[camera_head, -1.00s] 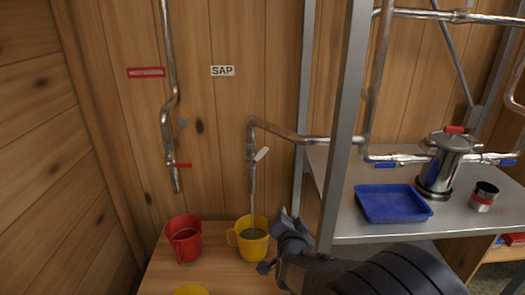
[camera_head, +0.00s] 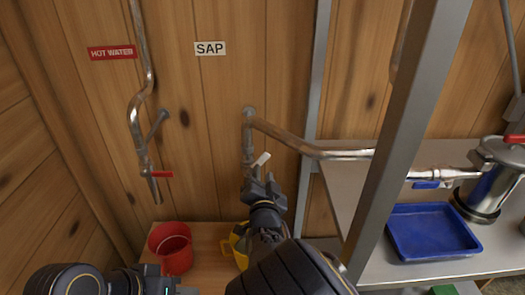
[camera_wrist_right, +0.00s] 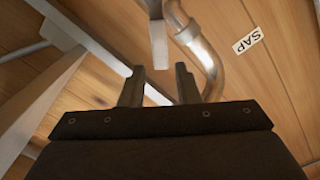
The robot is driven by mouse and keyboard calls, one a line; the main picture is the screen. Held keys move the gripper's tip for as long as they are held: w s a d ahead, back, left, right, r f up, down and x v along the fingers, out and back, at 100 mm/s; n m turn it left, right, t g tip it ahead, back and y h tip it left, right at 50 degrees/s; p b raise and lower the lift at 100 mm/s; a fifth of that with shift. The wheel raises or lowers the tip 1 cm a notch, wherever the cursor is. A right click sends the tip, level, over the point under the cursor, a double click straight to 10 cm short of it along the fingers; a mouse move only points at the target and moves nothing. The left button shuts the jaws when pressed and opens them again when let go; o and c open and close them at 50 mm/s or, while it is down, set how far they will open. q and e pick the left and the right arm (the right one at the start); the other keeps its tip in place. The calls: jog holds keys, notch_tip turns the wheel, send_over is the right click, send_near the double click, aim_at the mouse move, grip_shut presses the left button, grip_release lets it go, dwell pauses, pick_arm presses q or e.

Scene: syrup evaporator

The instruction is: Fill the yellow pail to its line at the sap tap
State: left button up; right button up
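The sap tap (camera_head: 248,140) comes off a pipe on the wall below the SAP sign (camera_head: 210,48). Its pale lever (camera_head: 261,160) slants up to the right. My right gripper (camera_head: 264,186) is just below the lever; in the right wrist view its fingers (camera_wrist_right: 159,88) are apart, with the lever (camera_wrist_right: 158,48) beyond their tips. The yellow pail (camera_head: 236,246) stands on the wooden counter under the tap, mostly hidden by my right arm. Its level and line are hidden. My left gripper (camera_head: 152,280) is at the bottom edge, partly cut off, its fingers unclear.
A red pail (camera_head: 172,247) stands left of the yellow one, below the hot water tap (camera_head: 146,165). A grey shelf post (camera_head: 400,140) rises at the right. Behind it are a blue tray (camera_head: 432,230) and a metal pot (camera_head: 492,180) on a metal shelf.

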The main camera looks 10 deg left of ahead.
aim_at(263, 160)
jog(key=w, duration=0.2)
jog(key=w+a, duration=0.1)
jog(key=w, duration=0.1)
jog(key=w+p, duration=0.1)
jog(key=w, duration=0.2)
jog(key=shift+w+a, duration=0.1)
jog(key=shift+a, duration=0.05)
grip_shut()
